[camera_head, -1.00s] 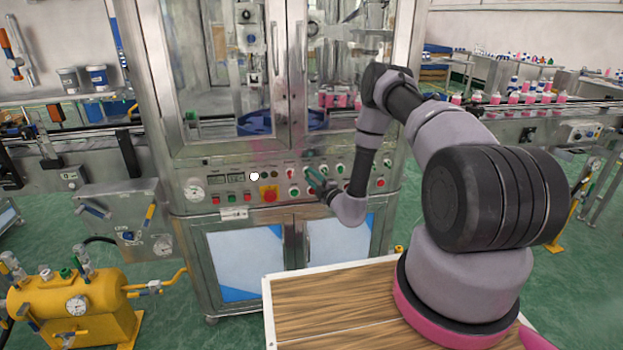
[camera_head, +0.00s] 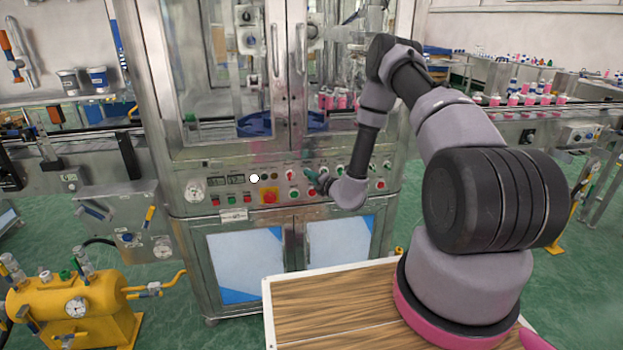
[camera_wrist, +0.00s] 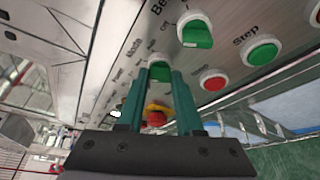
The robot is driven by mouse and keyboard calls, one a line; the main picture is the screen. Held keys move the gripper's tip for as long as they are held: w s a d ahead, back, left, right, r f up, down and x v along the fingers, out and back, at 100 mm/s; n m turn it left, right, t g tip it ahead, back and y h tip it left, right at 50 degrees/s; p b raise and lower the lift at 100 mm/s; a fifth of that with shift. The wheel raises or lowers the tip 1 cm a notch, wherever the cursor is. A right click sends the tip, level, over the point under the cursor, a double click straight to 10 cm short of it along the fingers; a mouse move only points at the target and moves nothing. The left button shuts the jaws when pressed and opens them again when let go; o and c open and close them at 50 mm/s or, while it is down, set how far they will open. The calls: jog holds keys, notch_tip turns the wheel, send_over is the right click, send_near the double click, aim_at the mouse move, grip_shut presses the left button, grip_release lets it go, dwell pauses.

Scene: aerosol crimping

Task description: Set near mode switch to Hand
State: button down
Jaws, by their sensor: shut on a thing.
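The near mode switch (camera_wrist: 159,70) is a green knob on a white ring on the machine's panel, beside the printed word "Mode". My gripper (camera_wrist: 160,78) has its two green fingers on either side of this knob, shut on it. The fingers partly hide the knob, so its exact setting cannot be read. In the head view my gripper (camera_head: 314,179) is against the front panel, and the knob is hidden there.
In the wrist view a second green knob (camera_wrist: 195,30) sits close by, next to a red button (camera_wrist: 213,80) and a green Step button (camera_wrist: 262,51). A red emergency stop (camera_head: 269,195) is on the panel to the left. Glass doors stand above.

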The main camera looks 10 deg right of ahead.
jog(key=shift+n, duration=0.3)
jog(key=c, duration=0.6)
grip_release()
jog(key=shift+o, duration=0.2)
jog(key=v, duration=1)
jog(key=shift+s+r, duration=0.15)
jog(key=shift+s, duration=0.2)
jog(key=shift+d, duration=0.1)
